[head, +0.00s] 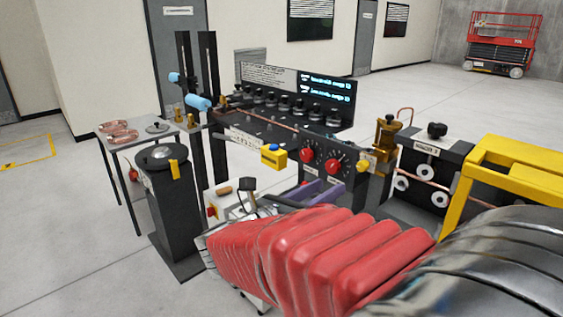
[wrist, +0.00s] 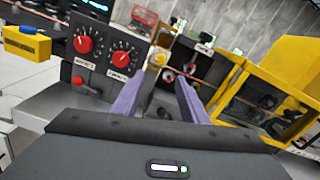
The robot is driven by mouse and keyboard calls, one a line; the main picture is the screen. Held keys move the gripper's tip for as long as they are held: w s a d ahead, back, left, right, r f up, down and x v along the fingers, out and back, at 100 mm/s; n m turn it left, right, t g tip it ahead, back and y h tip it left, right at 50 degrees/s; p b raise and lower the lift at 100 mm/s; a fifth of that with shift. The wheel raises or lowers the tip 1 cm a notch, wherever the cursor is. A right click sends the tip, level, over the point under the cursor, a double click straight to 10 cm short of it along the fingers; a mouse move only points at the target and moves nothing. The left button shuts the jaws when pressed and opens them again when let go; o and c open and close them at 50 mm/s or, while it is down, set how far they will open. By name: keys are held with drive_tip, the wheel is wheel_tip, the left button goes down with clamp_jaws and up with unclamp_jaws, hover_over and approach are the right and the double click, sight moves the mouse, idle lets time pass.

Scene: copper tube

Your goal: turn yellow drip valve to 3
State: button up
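A small yellow knob (head: 363,167) sits at the right end of a dark control panel, below a brass fitting (head: 386,138); I take it to be the drip valve. It also shows in the wrist view (wrist: 159,59), beyond the fingertips and roughly between them. Its setting is too small to read. My gripper (head: 315,188) has two purple fingers. In the wrist view the gripper (wrist: 160,80) is open and empty, with a clear gap between the fingers and apart from the knob.
Two red dial knobs (head: 306,155) (head: 333,167) are on the panel left of the yellow knob. A red lever (wrist: 80,80) is below them. A yellow box with a blue button (head: 273,157) hangs to the left. A yellow frame (head: 515,160) stands to the right.

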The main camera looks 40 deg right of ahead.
sight(360, 168)
drive_tip(key=shift+w+d, duration=0.2)
drive_tip(key=shift+d, duration=2.05)
drive_tip(key=shift+w+d, duration=0.2)
drive_tip(key=shift+d, duration=2.05)
drive_tip(key=shift+w+d, duration=0.2)
drive_tip(key=shift+d, duration=2.05)
drive_tip(key=shift+c, duration=0.6)
clamp_jaws()
